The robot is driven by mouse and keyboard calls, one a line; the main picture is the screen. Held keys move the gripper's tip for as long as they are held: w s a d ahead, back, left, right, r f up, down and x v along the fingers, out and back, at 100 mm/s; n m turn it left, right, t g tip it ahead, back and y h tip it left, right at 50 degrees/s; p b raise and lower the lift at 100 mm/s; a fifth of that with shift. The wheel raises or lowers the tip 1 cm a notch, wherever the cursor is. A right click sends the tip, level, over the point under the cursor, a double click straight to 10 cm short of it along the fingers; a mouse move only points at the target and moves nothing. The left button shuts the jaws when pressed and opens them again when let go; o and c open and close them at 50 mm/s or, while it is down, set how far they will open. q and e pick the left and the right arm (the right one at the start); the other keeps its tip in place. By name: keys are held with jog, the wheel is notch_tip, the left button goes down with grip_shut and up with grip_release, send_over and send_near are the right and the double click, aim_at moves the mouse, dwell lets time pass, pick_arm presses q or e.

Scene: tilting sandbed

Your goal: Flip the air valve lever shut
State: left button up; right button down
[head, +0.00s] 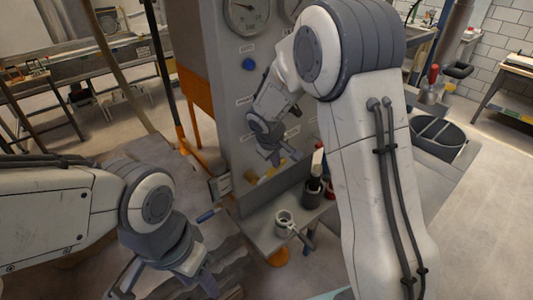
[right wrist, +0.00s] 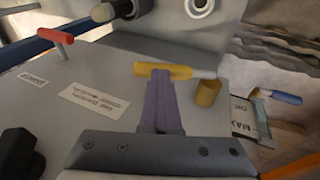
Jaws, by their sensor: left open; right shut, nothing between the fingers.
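A yellow lever (head: 264,178) sits low on the grey control panel (head: 225,100). In the right wrist view the yellow lever (right wrist: 172,71) lies crosswise at the tips of my right gripper (right wrist: 160,76), with a short yellow stub (right wrist: 207,93) beside it. I take it for the air valve lever, though I cannot read its label. My right gripper (head: 284,158) is shut and empty, very close to the lever; I cannot tell whether they touch. My left gripper (head: 163,288) is open and empty at the lower left, above the sand.
A red T-handle (right wrist: 60,39) and a blue-handled lever (right wrist: 280,96) are near the panel in the right wrist view. A shelf (head: 262,232) below the panel holds a grey mug (head: 284,222) and a dark cup with tools. Gauges (head: 247,16) are above.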

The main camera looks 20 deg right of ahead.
jog(key=shift+w+d+f+b, duration=0.1)
jog(key=shift+d+f+b, duration=0.25)
jog(key=shift+f, duration=0.35)
jog(key=shift+w+d+f+b, duration=0.15)
jog(key=shift+d+f+b, duration=0.15)
jog(key=shift+f+b, duration=0.4)
jog(key=shift+r, duration=0.1)
jog(key=shift+d+b, duration=0.1)
jog(key=shift+b, duration=0.2)
notch_tip(320, 180, up, 5)
jog(key=p, duration=0.3)
send_over(280, 167)
jog(key=shift+s+d+r, duration=0.15)
jog(key=shift+s, duration=0.25)
notch_tip(280, 167, up, 9)
jog(key=s+b, duration=0.1)
jog(key=shift+s+d+b, duration=0.3)
jog(key=shift+d, duration=0.05)
